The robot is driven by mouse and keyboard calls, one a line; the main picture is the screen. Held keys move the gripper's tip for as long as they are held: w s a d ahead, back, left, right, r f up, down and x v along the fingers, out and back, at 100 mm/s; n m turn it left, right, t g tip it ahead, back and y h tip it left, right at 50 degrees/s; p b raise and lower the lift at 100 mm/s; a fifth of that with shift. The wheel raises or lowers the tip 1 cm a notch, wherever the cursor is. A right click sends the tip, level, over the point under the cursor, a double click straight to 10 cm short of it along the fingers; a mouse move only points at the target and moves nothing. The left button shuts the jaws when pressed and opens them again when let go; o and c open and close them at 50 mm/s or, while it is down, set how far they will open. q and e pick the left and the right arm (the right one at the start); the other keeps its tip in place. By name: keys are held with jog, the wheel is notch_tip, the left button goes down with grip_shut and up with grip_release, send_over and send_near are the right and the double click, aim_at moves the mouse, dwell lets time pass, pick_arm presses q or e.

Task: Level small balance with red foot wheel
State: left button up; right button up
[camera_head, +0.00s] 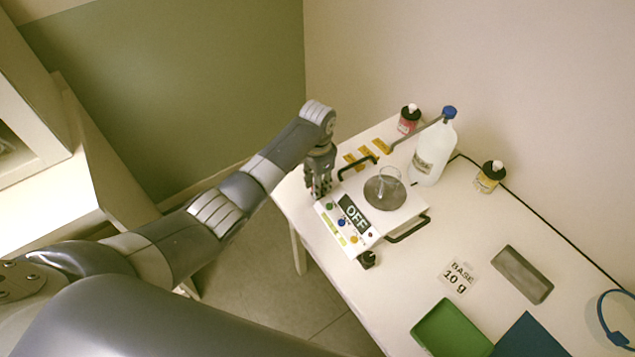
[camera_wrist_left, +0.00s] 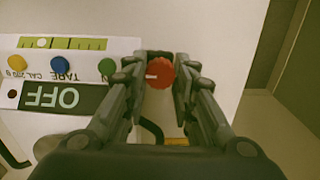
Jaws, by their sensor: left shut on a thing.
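The small balance (camera_head: 402,216) is a white box on the table with a round grey pan (camera_head: 384,200) and a panel reading OFF (camera_head: 354,214). The wrist view shows the panel (camera_wrist_left: 50,98) upside down, with a yellow-green level strip (camera_wrist_left: 62,43) holding a pale bubble left of its middle. The red foot wheel (camera_wrist_left: 160,73) with a white mark sits at the balance's corner, between my left fingers (camera_wrist_left: 160,80). My left gripper (camera_head: 319,192) is shut on the wheel; in the head view it hides the wheel. My right gripper is not in view.
A clear glass vessel (camera_head: 390,178) stands on the pan. A white bottle with a blue cap (camera_head: 433,155), a red-labelled bottle (camera_head: 408,120) and a yellow-labelled bottle (camera_head: 489,177) stand behind. A black foot wheel (camera_head: 367,260) shows at the front corner. A green tray (camera_head: 451,330) lies nearer me.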

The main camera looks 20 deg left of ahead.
pick_arm(q)
jog(key=shift+r+m+p, duration=0.1)
jog(key=shift+m+p, duration=0.45)
jog(key=shift+m, duration=0.55)
jog(key=m, duration=0.2)
jog(key=shift+m+p, duration=0.3)
jog(key=shift+p, duration=0.05)
jog(key=m, duration=0.3)
jog(key=shift+m, duration=0.3)
jog(key=m, duration=0.2)
jog(key=shift+m, duration=0.4)
jog(key=m, duration=0.2)
jog(key=shift+m, duration=0.4)
jog(key=m, duration=0.3)
jog(key=shift+m, duration=0.3)
jog(key=m+b, duration=0.2)
jog(key=m, duration=0.3)
jog(key=shift+m, duration=0.7)
